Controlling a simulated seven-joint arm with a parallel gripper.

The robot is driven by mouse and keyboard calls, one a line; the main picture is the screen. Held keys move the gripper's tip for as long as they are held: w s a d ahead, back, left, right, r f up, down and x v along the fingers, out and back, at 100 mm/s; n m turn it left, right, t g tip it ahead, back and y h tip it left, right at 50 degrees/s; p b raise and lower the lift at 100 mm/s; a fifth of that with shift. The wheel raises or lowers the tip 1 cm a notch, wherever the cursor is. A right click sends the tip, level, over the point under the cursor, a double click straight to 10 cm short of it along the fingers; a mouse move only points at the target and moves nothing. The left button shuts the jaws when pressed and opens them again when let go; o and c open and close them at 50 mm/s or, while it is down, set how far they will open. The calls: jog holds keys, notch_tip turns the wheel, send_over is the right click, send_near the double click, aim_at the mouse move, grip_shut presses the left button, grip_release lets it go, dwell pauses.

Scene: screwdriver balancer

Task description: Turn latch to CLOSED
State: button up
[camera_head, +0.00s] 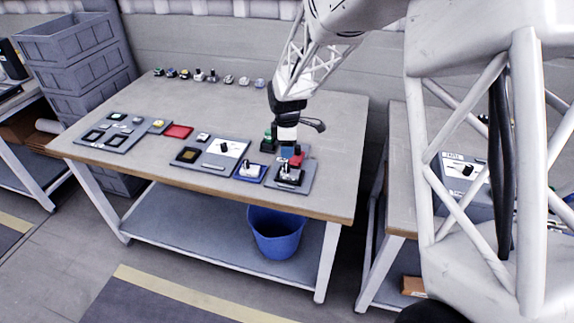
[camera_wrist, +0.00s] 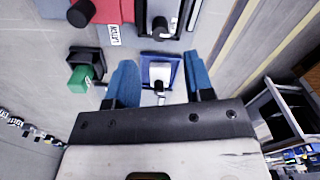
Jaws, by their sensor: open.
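My gripper (camera_head: 287,150) is low over the right end of the workbench, beside a red block (camera_head: 297,157). In the wrist view its two blue fingers (camera_wrist: 160,62) are spread apart, with a white block in a blue frame (camera_wrist: 159,72) and a small metal bar in the gap behind them. Contact cannot be told. A white label (camera_wrist: 115,35), seemingly reading LATCH, lies beside the red block, which carries a black knob (camera_wrist: 80,12). Another black knob (camera_wrist: 160,28) stands on a grey metal fixture. Which part is the latch, and its setting, cannot be told.
A green-topped black post (camera_wrist: 80,75) stands close to the left finger in the wrist view. Grey panels (camera_head: 222,165) and a blue tray (camera_head: 250,178) lie left of my gripper. Small parts line the table's back edge. A blue bin (camera_head: 276,238) sits below.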

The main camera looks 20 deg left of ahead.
aim_at(287, 164)
jog(key=shift+f, duration=0.1)
jog(key=shift+f, duration=3.8)
grip_shut()
